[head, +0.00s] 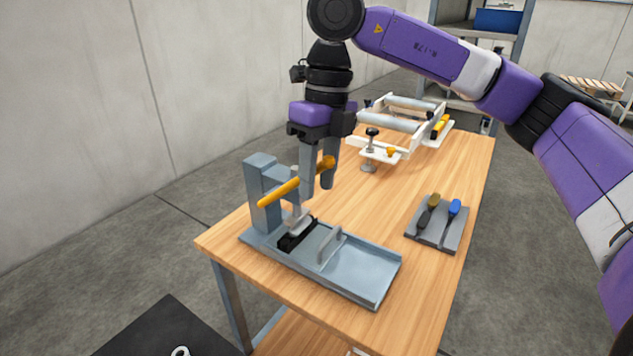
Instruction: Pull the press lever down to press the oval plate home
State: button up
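The press (262,195) is a grey-blue frame on a flat base at the near left of the table. Its orange lever (279,192) slopes up to the right across the front of the frame. My gripper (318,192) points down at the lever's right part. One finger covers a stretch of the lever, and its orange end shows in front of the other finger, so the bar appears to pass between them. A gap shows between the fingertips; firm contact cannot be made out. Under the press ram, a pale plate (299,226), probably the oval plate, lies at a black block (296,238).
The press base has a shallow tray (362,272) with an upright handle (331,246). A grey holder (428,238) with two tools lies to the right. A white roller frame (405,125) stands at the back. Bare wood lies between them.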

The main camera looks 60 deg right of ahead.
jog(key=shift+a+f, duration=0.1)
jog(key=shift+f, duration=0.5)
grip_shut()
dwell(1.1)
